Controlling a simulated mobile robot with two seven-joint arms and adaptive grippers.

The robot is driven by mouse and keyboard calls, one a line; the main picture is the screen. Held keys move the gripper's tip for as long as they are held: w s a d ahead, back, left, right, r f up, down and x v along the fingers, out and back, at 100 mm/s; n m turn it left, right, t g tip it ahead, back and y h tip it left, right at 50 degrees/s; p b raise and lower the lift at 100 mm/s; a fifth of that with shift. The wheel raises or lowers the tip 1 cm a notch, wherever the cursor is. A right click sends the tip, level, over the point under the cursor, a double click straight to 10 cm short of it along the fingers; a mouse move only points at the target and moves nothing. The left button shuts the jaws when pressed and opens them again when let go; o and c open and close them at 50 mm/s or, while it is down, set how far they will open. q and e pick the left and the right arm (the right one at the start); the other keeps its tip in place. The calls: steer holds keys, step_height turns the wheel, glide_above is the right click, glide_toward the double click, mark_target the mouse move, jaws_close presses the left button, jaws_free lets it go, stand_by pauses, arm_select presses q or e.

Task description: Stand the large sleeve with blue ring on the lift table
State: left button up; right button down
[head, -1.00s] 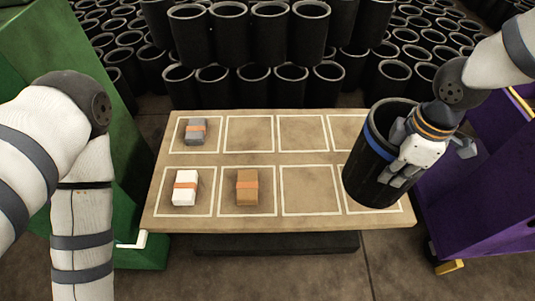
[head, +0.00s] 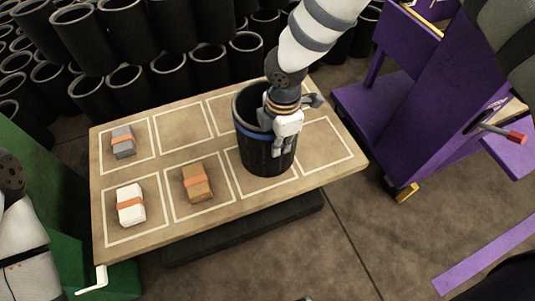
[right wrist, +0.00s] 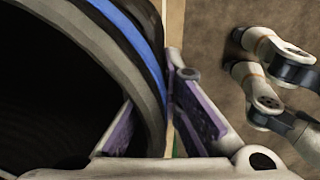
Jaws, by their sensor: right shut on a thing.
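The large black sleeve with a blue ring (head: 252,150) is upright over the third cell from the left in the front row of the lift table (head: 150,236). I cannot tell whether its base touches the table top or hangs just above it. My right gripper (head: 282,138) is shut on the sleeve's wall at its right side. In the right wrist view the sleeve's rim and blue ring (right wrist: 146,50) show, with the wall between the purple finger pads (right wrist: 160,125). My left gripper is out of view; only part of that arm shows at the left edge.
Strapped blocks lie in other cells: grey (head: 123,142), white (head: 130,205) and brown (head: 197,182). Stacked black sleeves (head: 130,40) fill the back. A purple cart (head: 415,110) stands right, a green body (head: 60,215) left.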

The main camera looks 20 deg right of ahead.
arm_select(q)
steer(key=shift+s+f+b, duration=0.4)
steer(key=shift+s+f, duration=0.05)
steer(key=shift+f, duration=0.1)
arm_select(e)
step_height(320, 180, down, 6)
steer(key=w+a, duration=0.1)
steer(key=a, duration=0.1)
steer(key=shift+r, duration=0.25)
steer(key=shift+a, duration=0.1)
steer(key=shift+f, duration=0.2)
steer(key=c, duration=1.8)
jaws_free()
